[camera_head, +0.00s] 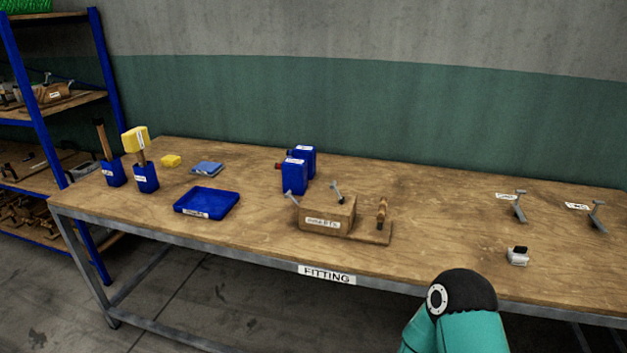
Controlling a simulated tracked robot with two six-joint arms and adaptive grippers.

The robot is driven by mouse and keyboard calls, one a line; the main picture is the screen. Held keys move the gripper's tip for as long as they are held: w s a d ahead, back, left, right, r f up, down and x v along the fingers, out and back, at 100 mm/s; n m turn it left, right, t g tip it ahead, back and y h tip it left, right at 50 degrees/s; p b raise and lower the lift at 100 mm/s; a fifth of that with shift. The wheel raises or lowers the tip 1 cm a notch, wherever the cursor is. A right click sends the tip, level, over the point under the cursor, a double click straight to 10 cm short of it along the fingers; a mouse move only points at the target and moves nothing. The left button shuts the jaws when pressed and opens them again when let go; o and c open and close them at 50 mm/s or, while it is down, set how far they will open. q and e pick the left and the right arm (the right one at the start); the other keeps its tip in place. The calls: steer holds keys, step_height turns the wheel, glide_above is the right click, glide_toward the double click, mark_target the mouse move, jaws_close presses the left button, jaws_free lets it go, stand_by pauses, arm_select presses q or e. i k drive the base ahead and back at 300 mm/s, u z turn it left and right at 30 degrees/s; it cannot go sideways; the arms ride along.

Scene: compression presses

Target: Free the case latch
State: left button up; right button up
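No part is clearly readable as the case latch at this distance. A wooden block (327,216) with a white label stands near the middle of the workbench (430,240), with metal levers or pins (336,191) sticking up at its top. A small upright brown piece (382,211) stands on the flat board to its right. A small white box with a black top (517,256) sits further right, near the front edge. A teal arm link of mine with a black joint shows at the bottom right. Neither gripper is in view.
A blue tray (207,203), blue cloth (207,168), yellow sponge (171,161), brush holders (146,178) and blue canisters (295,172) occupy the left and middle. Two metal tools (519,207) (598,216) lie at right. The bench between block and white box is clear. Shelves (48,150) stand left.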

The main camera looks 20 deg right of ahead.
mark_target(332, 186)
steer(key=z, duration=0.2)
steer(key=i, duration=0.85)
steer(key=z, duration=0.85)
